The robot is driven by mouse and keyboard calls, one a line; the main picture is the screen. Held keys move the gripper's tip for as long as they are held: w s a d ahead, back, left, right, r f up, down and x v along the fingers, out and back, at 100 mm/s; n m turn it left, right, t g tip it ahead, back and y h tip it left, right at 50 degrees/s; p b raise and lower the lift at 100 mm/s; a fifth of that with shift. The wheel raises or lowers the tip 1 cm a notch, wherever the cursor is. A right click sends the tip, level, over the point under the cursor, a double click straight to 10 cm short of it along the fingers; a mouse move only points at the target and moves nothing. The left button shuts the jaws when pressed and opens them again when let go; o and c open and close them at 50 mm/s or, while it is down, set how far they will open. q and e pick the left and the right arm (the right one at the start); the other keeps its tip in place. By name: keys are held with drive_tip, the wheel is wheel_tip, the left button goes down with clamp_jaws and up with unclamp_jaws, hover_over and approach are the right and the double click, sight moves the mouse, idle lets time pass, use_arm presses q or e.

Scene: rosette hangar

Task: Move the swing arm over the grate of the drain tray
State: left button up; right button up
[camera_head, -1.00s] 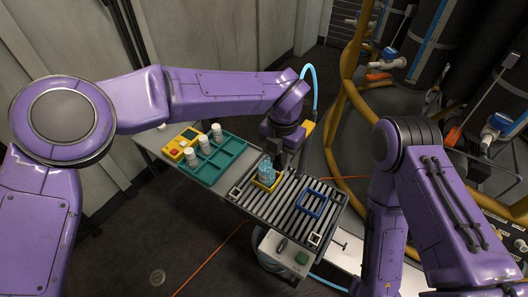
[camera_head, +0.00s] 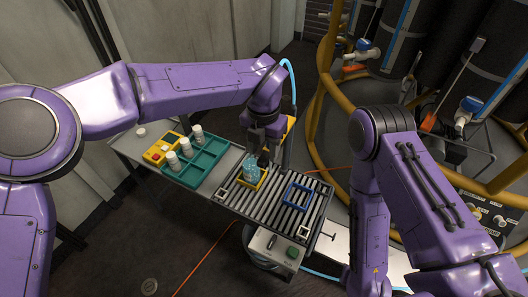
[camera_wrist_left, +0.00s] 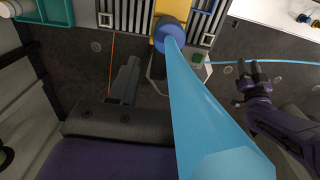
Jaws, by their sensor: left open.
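The drain tray's slatted grate (camera_head: 273,206) lies on the bench, with a yellow square frame at its left end and a blue one to the right. A clear bluish beaker (camera_head: 251,169) stands in the yellow frame. A yellow part (camera_head: 291,124), perhaps the swing arm, shows partly hidden behind my left gripper (camera_head: 262,157). That gripper is open, close above the beaker; I cannot tell whether it touches anything. In the left wrist view a light blue hose (camera_wrist_left: 205,115) and a blue round end (camera_wrist_left: 171,34) cover much of the scene. My right gripper (camera_wrist_left: 250,85) is apart from the tray.
A teal rack (camera_head: 208,161) with white bottles stands left of the grate, beside a yellow box (camera_head: 157,154). A control box (camera_head: 276,248) sits at the tray's front. Yellow pipework (camera_head: 318,100) stands behind and right.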

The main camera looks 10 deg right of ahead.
use_arm(q)
wheel_tip(320, 180, up, 9)
drive_tip(key=shift+f, duration=0.15)
drive_tip(key=shift+f, duration=0.1)
drive_tip(key=a+f+m+t+y, duration=0.6)
drive_tip(key=a+f+m+y, duration=0.25)
drive_tip(key=a+f, duration=1.8)
drive_tip(key=s+a+f+m+g+h, duration=0.1)
drive_tip(key=s+a+f+m, duration=0.3)
drive_tip(key=s, duration=0.5)
drive_tip(key=s+a+f+m+g+h, duration=0.1)
drive_tip(key=s+a+f+m, duration=0.3)
drive_tip(key=s, duration=0.5)
drive_tip(key=s+a+f+m+h, duration=0.3)
drive_tip(key=s+a+f+m, duration=0.1)
drive_tip(key=s, duration=0.5)
drive_tip(key=shift+s+f+m+g, duration=0.15)
drive_tip(key=shift+s+m+g, duration=0.25)
drive_tip(key=shift+m, duration=0.15)
